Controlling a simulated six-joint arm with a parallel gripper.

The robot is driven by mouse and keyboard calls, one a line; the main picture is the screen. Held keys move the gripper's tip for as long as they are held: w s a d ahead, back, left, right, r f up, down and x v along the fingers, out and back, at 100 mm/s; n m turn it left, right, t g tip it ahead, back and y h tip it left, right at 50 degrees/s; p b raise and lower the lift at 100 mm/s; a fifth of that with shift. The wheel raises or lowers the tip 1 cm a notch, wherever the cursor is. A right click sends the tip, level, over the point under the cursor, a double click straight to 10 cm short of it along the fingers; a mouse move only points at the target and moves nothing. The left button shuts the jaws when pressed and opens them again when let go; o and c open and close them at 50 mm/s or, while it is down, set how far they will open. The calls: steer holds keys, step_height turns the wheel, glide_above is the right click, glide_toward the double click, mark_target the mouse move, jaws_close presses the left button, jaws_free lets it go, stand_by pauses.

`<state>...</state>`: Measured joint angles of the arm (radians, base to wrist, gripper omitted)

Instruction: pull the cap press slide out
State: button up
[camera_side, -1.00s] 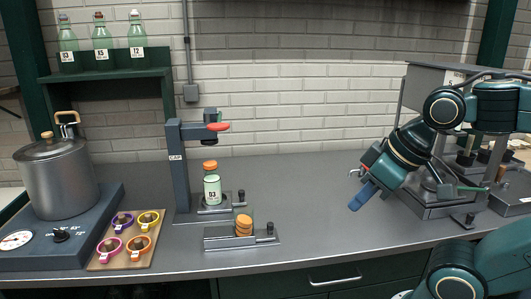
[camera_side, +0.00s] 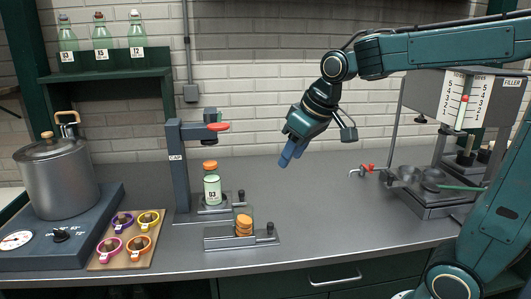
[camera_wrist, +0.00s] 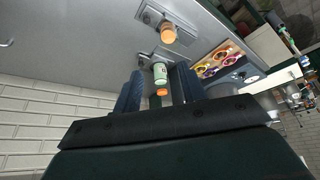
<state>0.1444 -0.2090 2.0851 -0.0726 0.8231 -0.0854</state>
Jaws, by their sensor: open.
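The cap press (camera_side: 182,180) is a dark post with a label and a red-handled head, standing left of centre in the side view. Its slide (camera_side: 226,208) lies low at the foot of the post, with a dark knob (camera_side: 241,196) at its right end. A pale green bottle (camera_side: 212,190) marked 03 with an orange cap stands on the slide, below the head. In the wrist view the bottle (camera_wrist: 160,74) shows between my fingers, farther off. My gripper (camera_side: 288,155) is open and empty, above the counter, right of the press and apart from it.
A low tray (camera_side: 216,240) with stacked orange caps (camera_side: 244,225) and another knob stands in front of the press. Colored cups sit on a board (camera_side: 105,263) at left, near a pot (camera_side: 58,178). The filler (camera_side: 466,105) is at right.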

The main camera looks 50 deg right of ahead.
steer(key=w+d+f, duration=0.3)
steer(key=w+d, duration=0.2)
steer(key=w, duration=0.6)
glide_toward(242, 191)
steer(key=w+v, duration=0.1)
steer(key=v, duration=0.4)
steer(key=shift+s+d+r, duration=0.1)
steer(key=shift+d+r, duration=0.05)
steer(key=shift+d, duration=0.05)
steer(key=x, duration=1.3)
steer(key=shift+s+a+f, duration=0.15)
steer(key=shift+a+f, duration=0.05)
steer(key=shift+f, duration=0.25)
steer(key=shift+g, duration=0.3)
jaws_close()
